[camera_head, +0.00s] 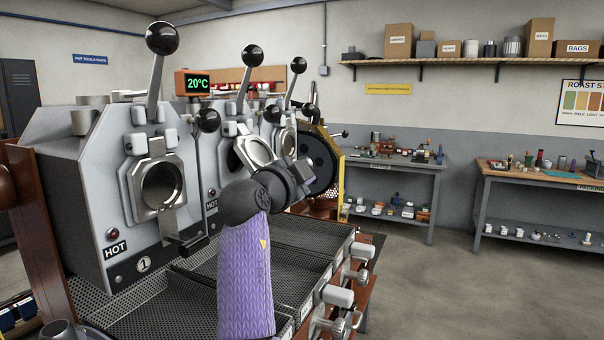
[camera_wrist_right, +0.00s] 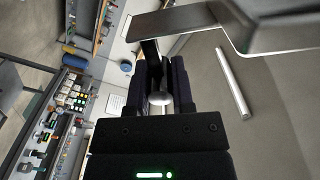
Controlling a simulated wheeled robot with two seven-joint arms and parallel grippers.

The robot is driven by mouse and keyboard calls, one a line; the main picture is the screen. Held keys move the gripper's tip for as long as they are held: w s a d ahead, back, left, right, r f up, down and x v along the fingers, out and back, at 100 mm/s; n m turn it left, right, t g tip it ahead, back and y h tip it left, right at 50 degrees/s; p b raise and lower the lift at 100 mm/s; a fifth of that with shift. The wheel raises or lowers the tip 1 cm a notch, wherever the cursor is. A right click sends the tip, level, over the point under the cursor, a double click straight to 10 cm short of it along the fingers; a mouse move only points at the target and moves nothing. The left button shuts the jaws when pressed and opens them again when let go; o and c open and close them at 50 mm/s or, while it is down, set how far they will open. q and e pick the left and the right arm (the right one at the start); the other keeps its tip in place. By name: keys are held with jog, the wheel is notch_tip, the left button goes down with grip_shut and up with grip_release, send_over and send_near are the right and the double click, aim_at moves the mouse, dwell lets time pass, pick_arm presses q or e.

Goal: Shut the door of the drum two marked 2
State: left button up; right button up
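Drum two (camera_head: 249,153) is the second metal-rimmed opening in the row, behind drum one. Its round mouth shows partly. Its number plate and lower front are hidden by my right arm, so I cannot make out its door in the head view. My right gripper (camera_head: 300,172) is in front of drum two's right side. In the right wrist view a metal strip (camera_wrist_right: 180,19) with a dark bar (camera_wrist_right: 152,50) reaches down to the gripper's two dark fingers (camera_wrist_right: 160,80). The fingers are a narrow gap apart; whether they press on the bar is unclear. My left gripper is out of view.
Drum one (camera_head: 160,186) stands at left, mouth open, its dark-handled flap (camera_head: 180,245) hanging low. Tall black-knobbed levers (camera_head: 162,38) rise above the drums. Perforated cooling trays (camera_head: 310,236) lie below my arm. Workbenches (camera_head: 395,162) stand behind; the floor at right is clear.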

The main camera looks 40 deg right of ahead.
jog(key=o, duration=0.5)
jog(key=shift+c, duration=0.2)
jog(key=r, duration=0.3)
jog(key=r+p, duration=0.1)
jog(key=r, duration=0.2)
jog(key=r+p, duration=0.1)
jog(key=r, duration=0.3)
jog(key=shift+s+d+r, duration=0.1)
jog(key=shift+s+d, duration=0.05)
jog(key=shift+s, duration=0.1)
jog(key=shift+s+a+f, duration=0.2)
jog(key=shift+a, duration=0.3)
jog(key=b+v, duration=0.2)
jog(key=v, duration=0.8)
jog(key=shift+a, duration=0.15)
jog(key=shift+r, duration=0.1)
